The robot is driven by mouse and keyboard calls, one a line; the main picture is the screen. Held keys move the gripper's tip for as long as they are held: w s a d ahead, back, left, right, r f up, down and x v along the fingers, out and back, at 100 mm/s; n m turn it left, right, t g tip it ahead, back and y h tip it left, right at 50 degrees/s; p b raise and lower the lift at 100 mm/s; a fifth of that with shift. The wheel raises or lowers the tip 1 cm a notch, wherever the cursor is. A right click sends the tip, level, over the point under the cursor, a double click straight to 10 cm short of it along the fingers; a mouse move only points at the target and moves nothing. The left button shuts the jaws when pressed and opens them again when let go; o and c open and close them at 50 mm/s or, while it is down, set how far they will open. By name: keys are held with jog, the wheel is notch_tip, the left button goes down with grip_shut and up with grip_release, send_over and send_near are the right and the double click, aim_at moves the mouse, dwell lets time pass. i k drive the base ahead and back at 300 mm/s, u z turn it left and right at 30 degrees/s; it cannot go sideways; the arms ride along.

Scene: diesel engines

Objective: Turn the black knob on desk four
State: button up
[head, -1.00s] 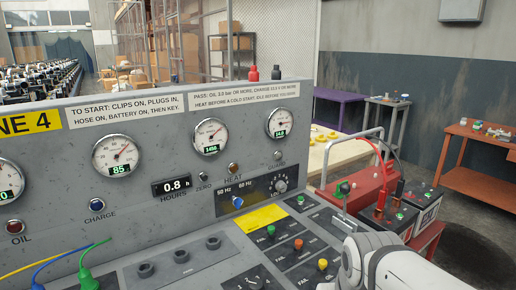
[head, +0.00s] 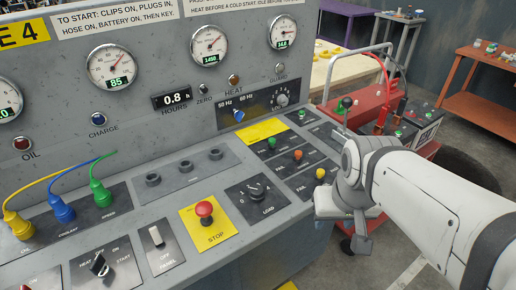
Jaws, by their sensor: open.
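Desk four is a grey slanted console (head: 165,135) with a yellow plate ending in "E 4" at its top left. A black rotary knob marked LOAD (head: 257,192) sits on a dark plate on its lower panel, right of the red STOP button (head: 204,209). Another black turn handle (head: 99,264) sits at the lower left, on a plate marked HEAT, OFF, ON and START.
Yellow, blue and green plugs (head: 62,208) with cables stand at the left. A white PANEL rocker (head: 157,236) is left of STOP. Several small coloured buttons (head: 297,154) lie near my gripper. A red unit with batteries (head: 375,95) stands behind my arm.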

aim_at(256, 195)
jog(key=u, duration=2)
jog(key=k, duration=1.2)
jog(key=z, duration=0.75)
jog(key=i, duration=1)
jog(key=z, duration=0.1)
